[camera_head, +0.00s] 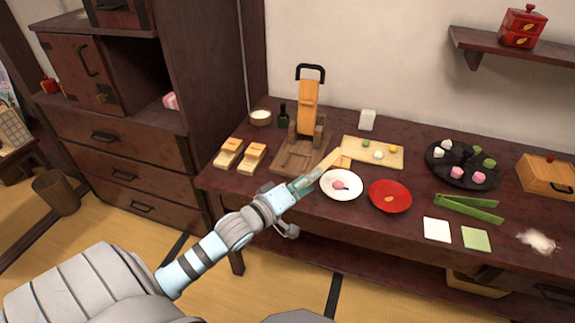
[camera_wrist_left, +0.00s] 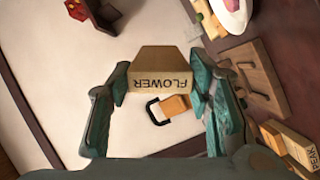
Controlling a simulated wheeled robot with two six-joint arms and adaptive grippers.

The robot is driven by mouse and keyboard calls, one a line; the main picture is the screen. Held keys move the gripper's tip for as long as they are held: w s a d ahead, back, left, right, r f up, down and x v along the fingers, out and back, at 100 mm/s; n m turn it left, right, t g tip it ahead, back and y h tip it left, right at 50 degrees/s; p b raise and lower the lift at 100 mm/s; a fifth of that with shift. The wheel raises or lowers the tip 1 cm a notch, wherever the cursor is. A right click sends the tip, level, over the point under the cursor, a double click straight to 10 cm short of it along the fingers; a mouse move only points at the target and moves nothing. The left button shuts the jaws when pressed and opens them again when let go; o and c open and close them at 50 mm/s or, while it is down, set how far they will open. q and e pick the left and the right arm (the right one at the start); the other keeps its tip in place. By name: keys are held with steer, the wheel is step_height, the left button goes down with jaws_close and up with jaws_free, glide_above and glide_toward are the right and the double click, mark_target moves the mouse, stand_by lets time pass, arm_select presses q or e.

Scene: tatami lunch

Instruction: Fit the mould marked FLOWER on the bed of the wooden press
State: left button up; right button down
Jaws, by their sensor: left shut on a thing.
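The mould marked FLOWER (camera_wrist_left: 160,84) is a pale wooden block with dark letters, upside down in the left wrist view. My left gripper (camera_wrist_left: 162,90) is shut on it, with one teal finger at each side. In the head view the left gripper (camera_head: 303,184) is in front of and to the right of the press bed, with the pale mould (camera_head: 332,158) at its tip, above the table. The wooden press (camera_head: 308,107) stands with its black-handled lever raised. Its bed (camera_head: 290,158) shows bare wood where visible. My right gripper is not in view.
Two other moulds (camera_head: 241,155) lie left of the press; one marked PEAK (camera_wrist_left: 301,150) shows in the wrist view. A white plate (camera_head: 341,185) with a pink sweet, a red plate (camera_head: 390,196) and a wooden board (camera_head: 374,152) stand right of the press.

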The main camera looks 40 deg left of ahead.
arm_select(q)
steer(key=w+a+f+m+y+b, duration=0.2)
steer(key=a+f, duration=0.1)
steer(key=a, duration=0.1)
steer(key=w+a+f+m+g+y+b, duration=0.1)
steer(key=w+a+f+m+y+b, duration=0.1)
steer(key=w+a+f+y+b, duration=0.1)
steer(key=w+a+f+m+y+b, duration=0.2)
steer(key=a+f+m+b, duration=0.1)
steer(key=a+f, duration=0.1)
steer(key=shift+w+a+f+g, duration=0.1)
steer(key=shift+w+a+g, duration=0.2)
steer(key=shift+a, duration=0.4)
steer(key=shift+f, duration=0.15)
steer(key=shift+f+b, duration=0.3)
steer(key=shift+b, duration=0.2)
steer(key=shift+f+b, duration=0.7)
steer(key=shift+f, duration=0.05)
